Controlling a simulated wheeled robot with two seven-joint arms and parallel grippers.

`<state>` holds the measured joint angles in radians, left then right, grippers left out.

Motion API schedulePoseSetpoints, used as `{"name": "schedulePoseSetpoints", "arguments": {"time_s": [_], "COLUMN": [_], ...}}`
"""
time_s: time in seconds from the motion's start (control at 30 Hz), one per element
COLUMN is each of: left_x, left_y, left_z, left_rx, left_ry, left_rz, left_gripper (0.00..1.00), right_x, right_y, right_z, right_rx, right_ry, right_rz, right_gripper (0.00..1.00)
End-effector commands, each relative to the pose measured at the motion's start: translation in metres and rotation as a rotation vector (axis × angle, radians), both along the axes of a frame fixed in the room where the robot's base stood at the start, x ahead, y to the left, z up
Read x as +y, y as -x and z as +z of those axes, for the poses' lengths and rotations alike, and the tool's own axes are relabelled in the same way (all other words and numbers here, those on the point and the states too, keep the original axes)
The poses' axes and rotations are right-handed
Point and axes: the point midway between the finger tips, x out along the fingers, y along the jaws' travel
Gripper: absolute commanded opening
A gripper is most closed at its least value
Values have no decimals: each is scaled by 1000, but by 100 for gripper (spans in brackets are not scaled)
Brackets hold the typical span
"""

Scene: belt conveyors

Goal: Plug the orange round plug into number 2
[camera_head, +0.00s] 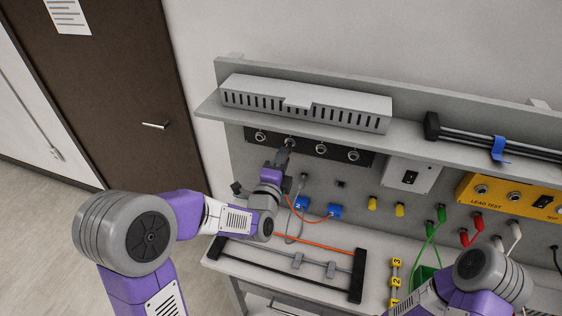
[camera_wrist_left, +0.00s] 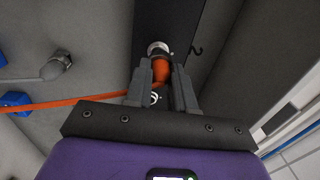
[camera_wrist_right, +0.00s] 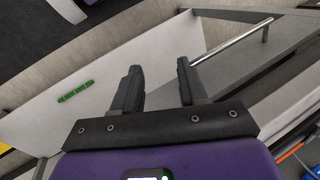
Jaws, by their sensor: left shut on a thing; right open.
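The orange round plug (camera_wrist_left: 161,72) is between the fingers of my left gripper (camera_wrist_left: 160,88) in the left wrist view. The plug's front end meets a round metal socket (camera_wrist_left: 158,48); I cannot tell how deep it sits. In the head view my left gripper (camera_head: 284,154) is at the second socket from the left (camera_head: 290,142) on the black socket strip (camera_head: 306,147). The socket numbers cannot be read. An orange cable (camera_wrist_left: 60,103) runs left from the plug. My right gripper (camera_wrist_right: 158,88) is open and empty in the right wrist view.
A grey vented box (camera_head: 305,103) sits on the shelf above the strip. Blue blocks (camera_head: 334,211), yellow plugs and green and red leads line the panel to the right. A black-ended rack (camera_head: 357,275) stands on the bench. A yellow lead-test box (camera_head: 510,198) is farther right.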

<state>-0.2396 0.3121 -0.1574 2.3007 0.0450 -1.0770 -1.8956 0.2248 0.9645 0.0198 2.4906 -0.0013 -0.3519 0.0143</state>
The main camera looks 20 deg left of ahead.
Motion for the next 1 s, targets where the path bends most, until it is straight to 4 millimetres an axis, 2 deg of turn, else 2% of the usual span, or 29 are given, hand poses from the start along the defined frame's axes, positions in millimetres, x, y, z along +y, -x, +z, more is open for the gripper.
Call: {"name": "schedulePoseSetpoints", "arguments": {"time_s": [0.57, 1.0], "left_x": [0, 0], "left_y": [0, 0], "left_z": [0, 1], "left_rx": [2, 53], "left_ry": [0, 0], "left_rz": [0, -8], "left_gripper": [0, 0], "right_x": [0, 0], "right_y": [0, 0], "right_z": [1, 13], "right_rx": [0, 0], "right_ry": [0, 0], "right_rz": [0, 0], "right_gripper": [43, 43]}}
